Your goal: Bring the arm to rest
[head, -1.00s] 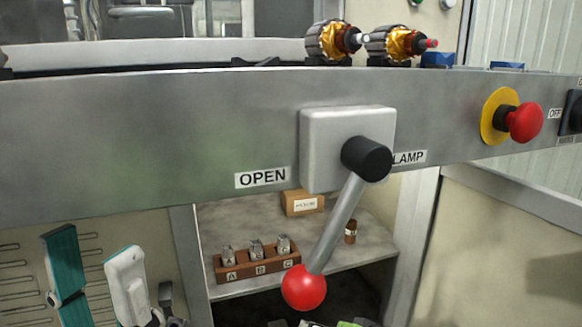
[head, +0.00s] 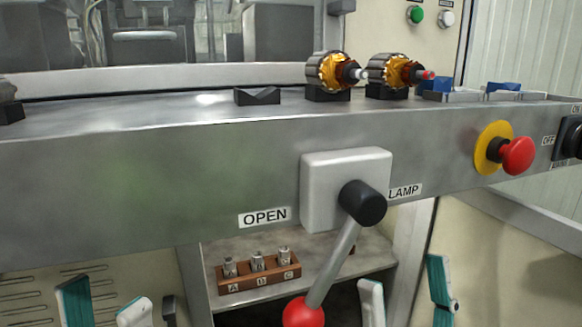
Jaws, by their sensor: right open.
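My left gripper (head: 105,308) is at the lower left edge, in front of the lower cabinet panel. Its two teal-and-white fingers stand apart with nothing seen between them. My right gripper (head: 407,298) is at the bottom, to the right of the lever's red ball. Its fingers are spread apart, with nothing seen between them. The clamp lever (head: 333,262) hangs down and slightly left from its black hub (head: 362,203). Its red ball (head: 304,312) is partly cut off by the bottom edge. No finger appears to touch the lever. The rest of both arms is out of view.
The metal bench front carries a red emergency button (head: 517,155) and a black switch. Two armatures (head: 328,71) (head: 389,70) sit on black rests, beside an empty V-block (head: 257,96). A brown block (head: 259,280) with parts stands on the shelf below.

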